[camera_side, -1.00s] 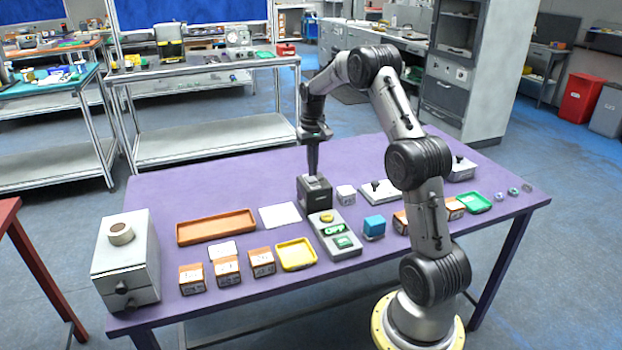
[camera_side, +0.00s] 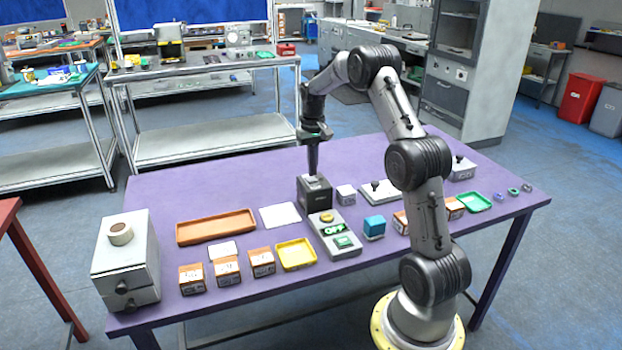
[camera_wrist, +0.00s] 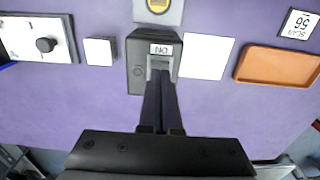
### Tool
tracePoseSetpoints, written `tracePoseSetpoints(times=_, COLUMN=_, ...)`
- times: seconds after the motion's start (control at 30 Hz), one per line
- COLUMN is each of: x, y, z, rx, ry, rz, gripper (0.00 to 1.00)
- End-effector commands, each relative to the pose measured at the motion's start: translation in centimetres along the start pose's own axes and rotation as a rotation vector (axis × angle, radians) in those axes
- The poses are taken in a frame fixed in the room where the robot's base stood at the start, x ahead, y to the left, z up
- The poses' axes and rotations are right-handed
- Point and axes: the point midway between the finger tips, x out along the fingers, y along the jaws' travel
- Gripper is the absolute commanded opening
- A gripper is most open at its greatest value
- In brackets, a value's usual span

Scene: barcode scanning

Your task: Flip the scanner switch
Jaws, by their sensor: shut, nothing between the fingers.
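The dark scanner box (camera_side: 314,193) stands on the purple table behind the grey panel. In the wrist view the box (camera_wrist: 136,75) carries a white label reading ON near a slot. My gripper (camera_side: 312,174) points straight down with its fingers shut and empty. Its tips are at the top of the box, in the wrist view at the slot beside the ON label (camera_wrist: 161,50). The tips and slot overlap there, so the switch lever is hidden and I cannot tell its position or whether the fingers touch it. The grey panel (camera_side: 322,228) shows a yellow button and a green OFF sign.
A white pad (camera_side: 280,215) and orange tray (camera_side: 216,227) lie left of the box. A small white cube (camera_side: 346,194) and a white plate with a knob (camera_side: 380,190) stand right. A blue cube (camera_side: 374,228) and several orange boxes line the front. The back of the table is clear.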

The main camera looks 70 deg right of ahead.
Motion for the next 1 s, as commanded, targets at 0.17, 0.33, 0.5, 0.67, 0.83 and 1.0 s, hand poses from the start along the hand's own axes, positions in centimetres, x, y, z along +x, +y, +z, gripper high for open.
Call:
tracePoseSetpoints(times=0.17, x=0.1, y=0.0, z=0.0, rx=0.0, ry=-0.001, rz=0.0, gripper=0.0)
tracePoseSetpoints(times=0.33, x=0.4, y=0.0, z=0.0, rx=0.0, ry=-0.001, rz=0.0, gripper=0.0)
tracePoseSetpoints(times=0.5, x=0.6, y=0.0, z=0.0, rx=0.0, ry=-0.001, rz=0.0, gripper=0.0)
tracePoseSetpoints(times=0.67, x=0.8, y=0.0, z=0.0, rx=0.0, ry=0.0, rz=0.0, gripper=0.0)
tracePoseSetpoints(times=0.83, x=1.1, y=0.0, z=0.0, rx=0.0, ry=0.0, rz=0.0, gripper=0.0)
tracePoseSetpoints(times=1.0, x=1.3, y=0.0, z=0.0, rx=0.0, ry=0.0, rz=0.0, gripper=0.0)
